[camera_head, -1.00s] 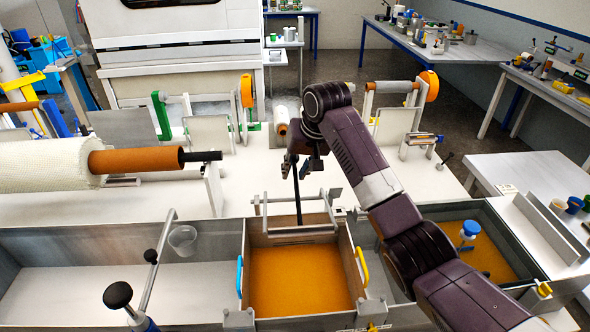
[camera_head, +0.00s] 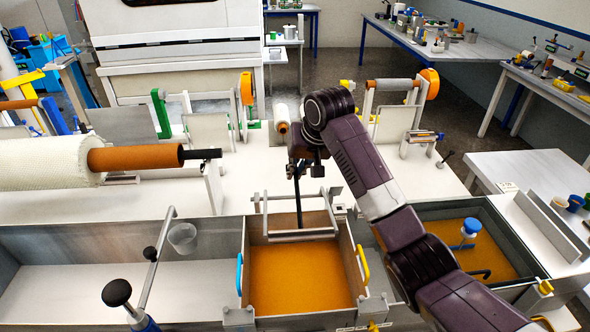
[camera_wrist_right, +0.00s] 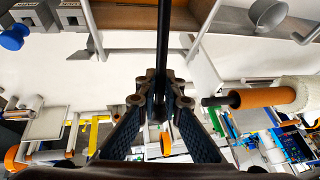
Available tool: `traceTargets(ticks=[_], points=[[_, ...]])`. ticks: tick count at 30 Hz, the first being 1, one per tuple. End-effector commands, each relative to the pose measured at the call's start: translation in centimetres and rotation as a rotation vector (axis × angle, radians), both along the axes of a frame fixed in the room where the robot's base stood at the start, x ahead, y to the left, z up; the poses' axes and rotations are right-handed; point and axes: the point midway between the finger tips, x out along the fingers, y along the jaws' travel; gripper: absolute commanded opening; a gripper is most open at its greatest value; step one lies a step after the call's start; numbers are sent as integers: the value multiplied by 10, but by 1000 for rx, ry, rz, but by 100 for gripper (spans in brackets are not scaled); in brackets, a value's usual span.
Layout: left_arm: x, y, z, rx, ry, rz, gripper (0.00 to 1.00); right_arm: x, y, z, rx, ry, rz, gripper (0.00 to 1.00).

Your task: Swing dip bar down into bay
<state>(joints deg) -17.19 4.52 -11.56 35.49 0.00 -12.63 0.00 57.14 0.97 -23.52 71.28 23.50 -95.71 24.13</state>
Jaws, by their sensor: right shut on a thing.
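The dip bar (camera_head: 302,235) is a pale metal frame with a black lever, spanning the far end of the bay. The bay (camera_head: 358,283) is an open metal tank holding flat orange resin (camera_head: 300,278). The frame's lower bar sits near the far wall, and I cannot tell whether it touches the resin. My right gripper (camera_head: 298,172) is above and behind the bay, shut on the black lever. In the right wrist view the black lever (camera_wrist_right: 163,45) runs up from between the fingertips (camera_wrist_right: 160,103). My left gripper is not in view.
A second orange bath (camera_head: 495,262) with a blue-capped item (camera_head: 470,230) lies right of my arm. A white roll on an orange core (camera_head: 135,158) overhangs the back left. Blue (camera_head: 239,275) and yellow (camera_head: 363,266) handles flank the bay.

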Motion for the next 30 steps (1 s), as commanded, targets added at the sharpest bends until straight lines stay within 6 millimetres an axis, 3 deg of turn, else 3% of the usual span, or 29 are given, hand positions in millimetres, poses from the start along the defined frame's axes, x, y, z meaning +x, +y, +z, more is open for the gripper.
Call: traceTargets(ticks=[14,30], points=[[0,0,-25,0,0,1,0,-32,0,-22,1,-221,1,0],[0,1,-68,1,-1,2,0,-66,0,-55,1,-497,1,0]])
